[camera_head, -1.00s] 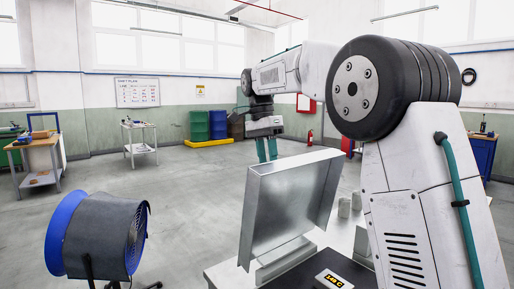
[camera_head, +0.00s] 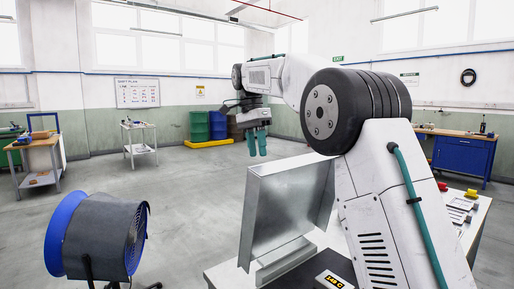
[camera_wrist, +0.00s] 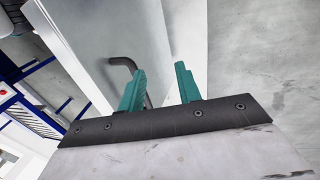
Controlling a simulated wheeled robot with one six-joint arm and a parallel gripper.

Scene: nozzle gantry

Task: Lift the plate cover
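A dark bent handle (camera_wrist: 124,63) stands on a pale grey panel (camera_wrist: 90,30) in the wrist view; I cannot tell for sure that this panel is the plate cover. My gripper (camera_wrist: 160,68) has two teal fingers, apart and with a clear gap. The handle runs behind the left finger, and its lower end shows just right of that finger; contact cannot be told. In the head view my gripper (camera_head: 257,153) points down beyond a tilted sheet-metal screen (camera_head: 285,205). The handle is not visible there.
The screen stands on a pale table (camera_head: 228,275) with a black labelled block (camera_head: 328,272). A blue drum fan (camera_head: 98,236) stands at the left. Several small items, one yellow (camera_head: 471,193), lie on the table's right part.

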